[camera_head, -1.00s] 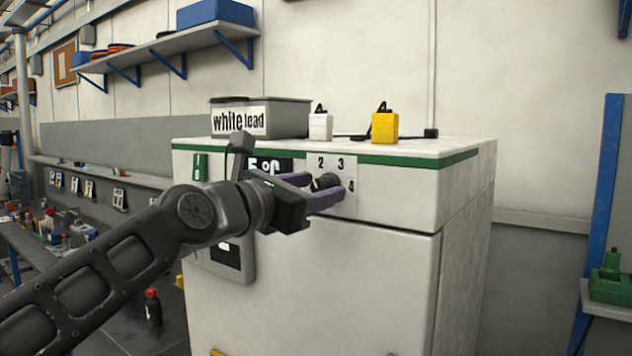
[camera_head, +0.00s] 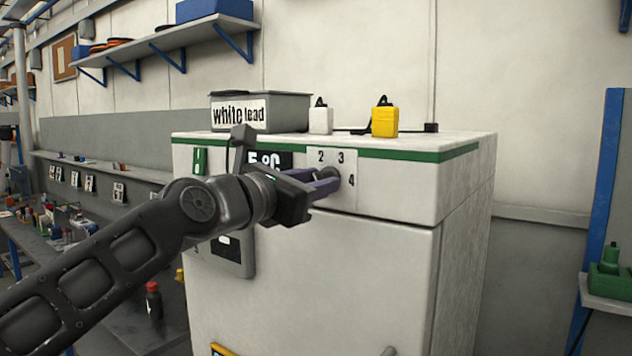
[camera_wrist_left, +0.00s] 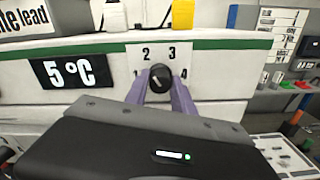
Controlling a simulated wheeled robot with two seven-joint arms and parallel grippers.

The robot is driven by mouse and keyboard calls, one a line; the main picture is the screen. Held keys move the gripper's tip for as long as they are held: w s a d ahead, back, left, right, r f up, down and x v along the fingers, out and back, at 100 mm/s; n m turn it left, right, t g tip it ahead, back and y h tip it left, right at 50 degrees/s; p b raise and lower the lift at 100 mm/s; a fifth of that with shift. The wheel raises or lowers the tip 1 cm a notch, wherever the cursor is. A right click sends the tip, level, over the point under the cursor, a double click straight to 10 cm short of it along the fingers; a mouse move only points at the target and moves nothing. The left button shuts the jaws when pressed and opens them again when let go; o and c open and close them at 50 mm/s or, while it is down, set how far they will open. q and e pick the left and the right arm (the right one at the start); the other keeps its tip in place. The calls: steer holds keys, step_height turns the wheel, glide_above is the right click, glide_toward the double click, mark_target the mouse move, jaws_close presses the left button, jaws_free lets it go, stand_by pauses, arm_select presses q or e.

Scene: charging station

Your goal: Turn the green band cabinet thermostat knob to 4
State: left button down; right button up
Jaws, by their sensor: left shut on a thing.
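The green band cabinet (camera_head: 340,270) is white, with a green stripe near its top. Its thermostat knob (camera_wrist_left: 161,78) is round and dark, on a pale dial plate (camera_head: 345,196) where 2, 3 and 4 are readable. In the wrist view the knob's light mark is too small to read surely. My left gripper (camera_head: 326,182) reaches in from the left, its purple fingers shut on the knob, one on each side. The fingers partly hide the knob and the plate's lower left. The display (camera_wrist_left: 70,71) left of the dial reads 5 °C. My right gripper is not in view.
On the cabinet top stand a grey "white lead" box (camera_head: 284,109), a white padlock-like block (camera_head: 320,120) and a yellow one (camera_head: 385,122). A bench (camera_head: 606,303) with a green item is at the right. The space before the cabinet's right side is clear.

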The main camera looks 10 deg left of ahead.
arm_select(q)
steer(key=shift+m, duration=0.4)
steer(key=m+b, duration=0.5)
steer(key=m, duration=1.8)
steer(key=shift+f, duration=0.15)
stand_by(0.3)
steer(key=c, duration=1.1)
jaws_free()
steer(key=shift+o, duration=0.2)
